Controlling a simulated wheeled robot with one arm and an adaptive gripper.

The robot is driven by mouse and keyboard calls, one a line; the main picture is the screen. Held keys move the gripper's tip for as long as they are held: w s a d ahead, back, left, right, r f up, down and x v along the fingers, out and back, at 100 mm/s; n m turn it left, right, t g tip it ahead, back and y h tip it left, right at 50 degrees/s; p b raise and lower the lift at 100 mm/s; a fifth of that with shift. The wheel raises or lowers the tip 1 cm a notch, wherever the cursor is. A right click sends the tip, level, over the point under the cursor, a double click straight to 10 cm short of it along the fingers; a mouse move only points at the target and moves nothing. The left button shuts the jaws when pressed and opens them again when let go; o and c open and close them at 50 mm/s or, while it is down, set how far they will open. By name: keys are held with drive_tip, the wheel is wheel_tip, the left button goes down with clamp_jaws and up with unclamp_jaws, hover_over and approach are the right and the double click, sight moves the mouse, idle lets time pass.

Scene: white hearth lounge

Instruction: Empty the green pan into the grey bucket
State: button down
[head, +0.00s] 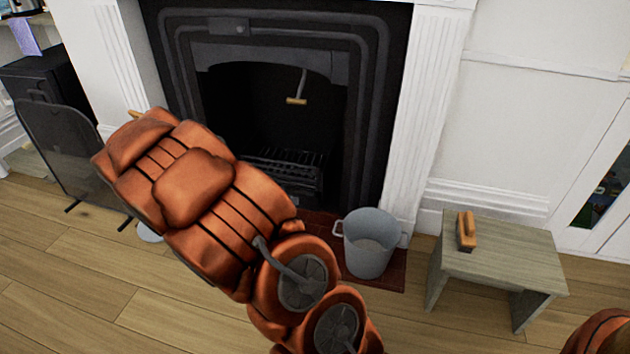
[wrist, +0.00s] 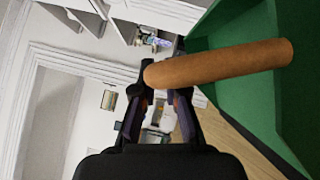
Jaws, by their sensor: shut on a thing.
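The green pan (wrist: 235,22) fills the right side of the wrist view, with its brown wooden handle (wrist: 220,62) across the fingertips. My gripper (wrist: 160,88) is shut on that handle. In the head view my arm hides the gripper and nearly all of the pan. The inside of the pan and anything in it cannot be made out. The grey bucket (head: 368,258) stands upright on the dark red hearth, right of my arm and apart from it. Its mouth is open and its bottom looks paler.
A grey wooden stool (head: 500,262) stands right of the bucket, with a wooden-backed brush (head: 467,231) on it. The black fireplace (head: 375,110) is behind. A dark fire screen (head: 68,150) stands at the left. The wooden floor (head: 90,300) at the front left is clear.

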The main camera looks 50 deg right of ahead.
drive_tip(key=s+d+f+m+g+h, duration=0.1)
drive_tip(key=s+d+m+g+h, duration=0.25)
drive_tip(key=d, duration=0.65)
drive_tip(key=s+d+f+m+g+h, duration=0.2)
drive_tip(key=s+d+m+g+h, duration=0.15)
drive_tip(key=d, duration=0.65)
drive_tip(key=s+d+f+m+g+h, duration=0.2)
drive_tip(key=s+d+m+g, duration=0.2)
drive_tip(key=s+d, duration=0.25)
drive_tip(key=s+d+f+m+g+h, duration=0.2)
drive_tip(key=s+d+f+m+g, duration=0.15)
drive_tip(key=s+d, duration=0.35)
drive_tip(key=s+d+f+m+g+y, duration=0.1)
drive_tip(key=s+d+f+m+g, duration=0.2)
drive_tip(key=s, duration=0.6)
drive_tip(key=s+d+f+m+g+y, duration=0.2)
drive_tip(key=s+f+m+g, duration=0.3)
drive_tip(key=s, duration=0.5)
drive_tip(key=s+d+f+m+g+y, duration=0.1)
drive_tip(key=s+d+f+m+g, duration=0.2)
drive_tip(key=s, duration=0.7)
wheel_tip(320, 180, down, 3)
drive_tip(key=m+g, duration=0.2)
drive_tip(key=g, duration=0.2)
drive_tip(key=shift+s+d+y, duration=0.15)
drive_tip(key=shift+d+y, duration=0.25)
